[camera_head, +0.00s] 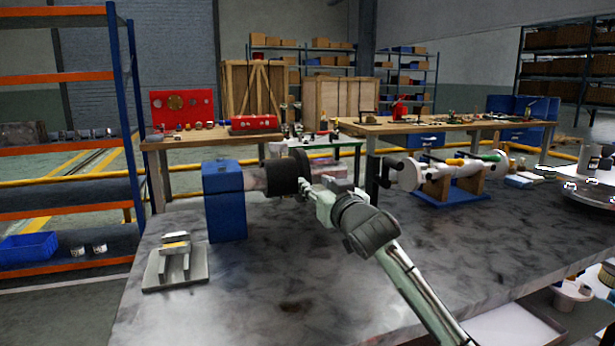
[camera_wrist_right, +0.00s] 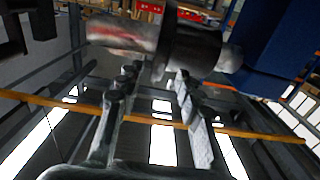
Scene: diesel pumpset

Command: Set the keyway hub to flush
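The keyway hub looks to be the black cylinder (camera_head: 282,178) on a grey shaft (camera_head: 254,178) that comes out of a blue block (camera_head: 225,200). My right gripper (camera_head: 304,188) is just to the right of the black cylinder in the head view. In the right wrist view its two fingers (camera_wrist_right: 154,72) are spread with nothing between them. The dark cylinder (camera_wrist_right: 192,50) is beyond the fingertips, with the shaft (camera_wrist_right: 230,58) toward the blue block (camera_wrist_right: 280,45). I cannot tell whether a finger touches it. The hub's seating is too small to judge. My left gripper is not in view.
A grey metal fixture (camera_head: 175,268) stands at the workbench's (camera_head: 300,290) front left. A red-marked part (camera_wrist_right: 120,35) lies beside the hub in the wrist view. A blue-based shaft assembly (camera_head: 447,188) stands to the right. The front middle of the bench is clear.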

